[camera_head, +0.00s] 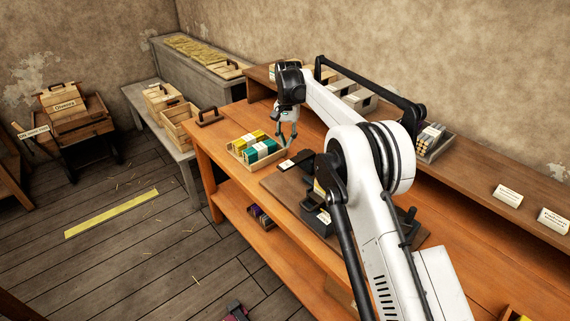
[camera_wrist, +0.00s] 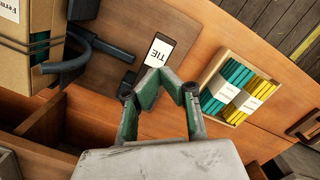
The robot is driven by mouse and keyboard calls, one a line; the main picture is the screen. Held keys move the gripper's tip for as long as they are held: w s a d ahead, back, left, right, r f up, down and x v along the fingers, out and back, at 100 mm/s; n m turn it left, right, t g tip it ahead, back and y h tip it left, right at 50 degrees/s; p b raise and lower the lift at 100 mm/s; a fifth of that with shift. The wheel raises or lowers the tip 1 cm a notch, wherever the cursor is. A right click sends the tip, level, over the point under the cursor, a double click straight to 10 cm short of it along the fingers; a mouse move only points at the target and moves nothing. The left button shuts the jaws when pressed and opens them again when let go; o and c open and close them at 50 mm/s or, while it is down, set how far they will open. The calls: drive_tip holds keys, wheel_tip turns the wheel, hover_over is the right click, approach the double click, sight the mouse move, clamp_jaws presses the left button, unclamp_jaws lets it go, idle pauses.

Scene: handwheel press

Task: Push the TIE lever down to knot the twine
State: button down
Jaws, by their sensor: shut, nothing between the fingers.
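The TIE lever shows in the wrist view as a dark-edged plate with a white "TIE" label (camera_wrist: 158,50), over a brown board. In the head view a dark piece with a white label (camera_head: 287,164) lies on that board, in front of my gripper. My gripper (camera_wrist: 163,74) is shut and empty; its green-padded fingertips meet at the near edge of the TIE label in the wrist view. I cannot tell if they touch it. In the head view my gripper (camera_head: 287,140) points down above the bench, beside the bundle tray.
A wooden tray (camera_wrist: 237,121) of green and yellow bundles stands right of the lever. A bent black bar (camera_wrist: 78,62) and a cord-wrapped box (camera_wrist: 36,62) are at left. A raised shelf (camera_head: 480,180) runs along the back. My arm hides part of the bench.

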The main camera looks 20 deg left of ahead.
sight(285, 165)
drive_tip(key=shift+a+f, duration=0.1)
drive_tip(key=shift+f, duration=0.05)
drive_tip(key=shift+f, duration=0.1)
drive_tip(key=shift+s+f+b, duration=0.2)
drive_tip(key=shift+f+b, duration=0.3)
drive_tip(key=shift+f, duration=1.2)
drive_tip(key=shift+s+f+b, duration=0.2)
drive_tip(key=shift+f+b, duration=0.3)
drive_tip(key=shift+f, duration=1.2)
drive_tip(key=shift+f, duration=0.1)
